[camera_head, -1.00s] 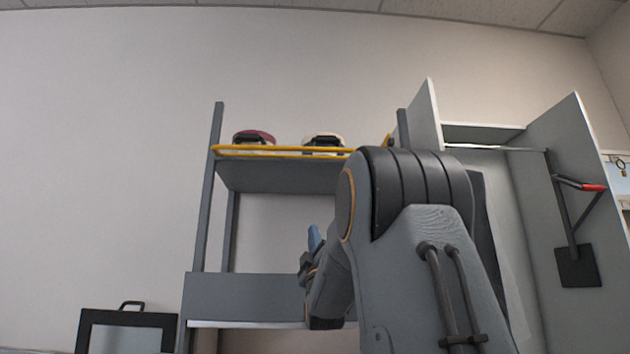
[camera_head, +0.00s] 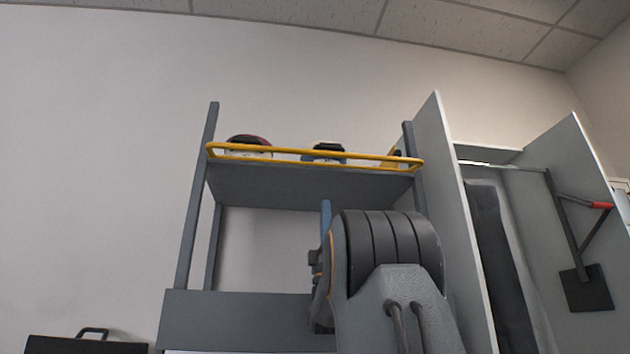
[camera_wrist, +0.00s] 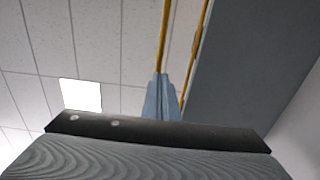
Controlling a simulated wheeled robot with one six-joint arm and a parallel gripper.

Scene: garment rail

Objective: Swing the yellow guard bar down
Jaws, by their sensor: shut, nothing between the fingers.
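The yellow guard bar (camera_head: 285,153) runs along the front edge of the grey upper shelf (camera_head: 290,185), as two long rails joined at the ends. My gripper (camera_head: 326,206) has blue fingers pointing up, closed together and empty. In the head view they stand below the shelf's front edge, and my arm hides part of the hand. In the wrist view the shut blue fingers (camera_wrist: 163,95) point toward one yellow rail (camera_wrist: 165,38), which lines up behind their tips. I cannot tell whether they touch. A second yellow rail runs closer to the shelf underside.
A dark red item (camera_head: 247,142) and a pale and black item (camera_head: 327,152) lie on the shelf behind the bar. A grey cabinet (camera_head: 447,220) with a hanging garment stands to the right. A black case (camera_head: 85,345) is at the lower left. The space left of the rack is open.

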